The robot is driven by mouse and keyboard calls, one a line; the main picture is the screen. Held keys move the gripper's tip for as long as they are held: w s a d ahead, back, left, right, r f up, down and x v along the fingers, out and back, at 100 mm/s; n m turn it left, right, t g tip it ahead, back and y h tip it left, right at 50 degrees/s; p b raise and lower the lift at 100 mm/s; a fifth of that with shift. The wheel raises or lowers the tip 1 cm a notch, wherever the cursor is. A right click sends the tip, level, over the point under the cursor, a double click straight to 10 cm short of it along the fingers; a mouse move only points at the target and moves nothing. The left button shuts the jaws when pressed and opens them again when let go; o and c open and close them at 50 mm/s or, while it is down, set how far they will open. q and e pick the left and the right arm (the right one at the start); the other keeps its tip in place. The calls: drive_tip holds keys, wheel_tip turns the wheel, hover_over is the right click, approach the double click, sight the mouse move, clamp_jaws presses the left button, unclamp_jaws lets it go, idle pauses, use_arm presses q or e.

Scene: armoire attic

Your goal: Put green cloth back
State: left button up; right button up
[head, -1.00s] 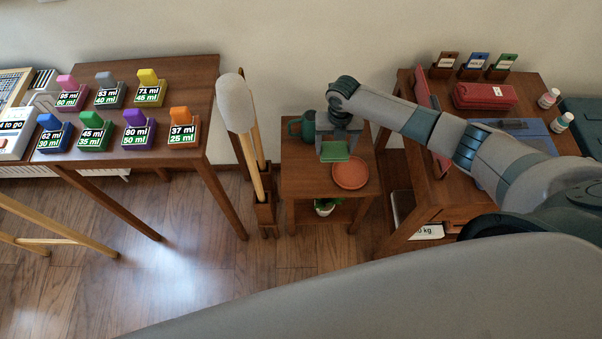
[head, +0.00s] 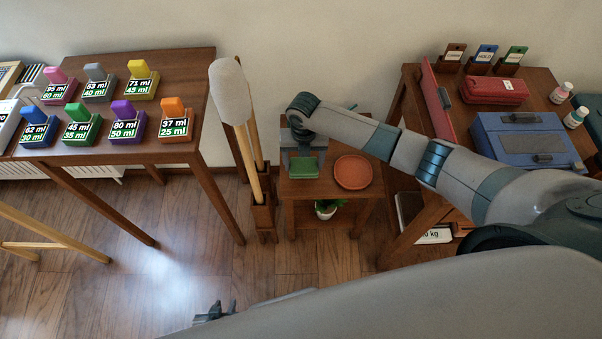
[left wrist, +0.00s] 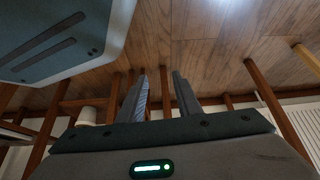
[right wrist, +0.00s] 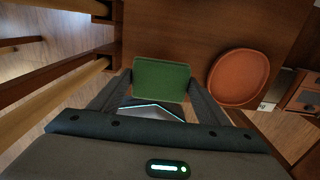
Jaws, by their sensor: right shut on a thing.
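The green cloth (head: 304,168), a small flat green block in looks, is between the fingers of my right gripper (head: 303,157). It is over the left part of the small wooden side table (head: 330,190), left of a terracotta saucer (head: 353,172). The right wrist view shows the cloth (right wrist: 161,80) between both fingertips, with the tabletop beyond it. I cannot tell whether it touches the top. My left gripper (head: 214,312) is low over the floor, empty; its fingers stand apart in the left wrist view (left wrist: 160,90).
A wooden stand with a long padded stick (head: 231,92) is close left of the side table. A table with coloured labelled blocks (head: 174,120) is further left. A desk with a blue case (head: 530,140) and red pouch (head: 493,90) is at right. A potted plant (head: 326,209) is below.

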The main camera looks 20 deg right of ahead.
sight(301, 165)
use_arm(q)
drive_tip(key=shift+s+a+f+g, duration=0.25)
drive_tip(key=shift+a+g, duration=0.05)
drive_tip(key=shift+a, duration=0.05)
use_arm(e)
drive_tip(key=shift+a+f, duration=0.25)
drive_tip(key=shift+a, duration=0.15)
use_arm(q)
drive_tip(key=shift+f, duration=0.1)
use_arm(e)
drive_tip(key=shift+f, duration=0.1)
drive_tip(key=shift+f+b, duration=0.15)
drive_tip(key=shift+b, duration=0.25)
wheel_tip(301, 165, down, 2)
drive_tip(key=shift+b, duration=1.05)
drive_tip(key=shift+f+b, duration=0.6)
drive_tip(key=shift+f, duration=0.15)
use_arm(q)
drive_tip(key=s+a+g, duration=0.1)
drive_tip(key=s+a, duration=0.1)
drive_tip(key=s+a+g+y, duration=0.1)
drive_tip(key=shift+a+f+g, duration=0.15)
drive_tip(key=shift+f+g, duration=0.15)
drive_tip(key=shift+f, duration=0.05)
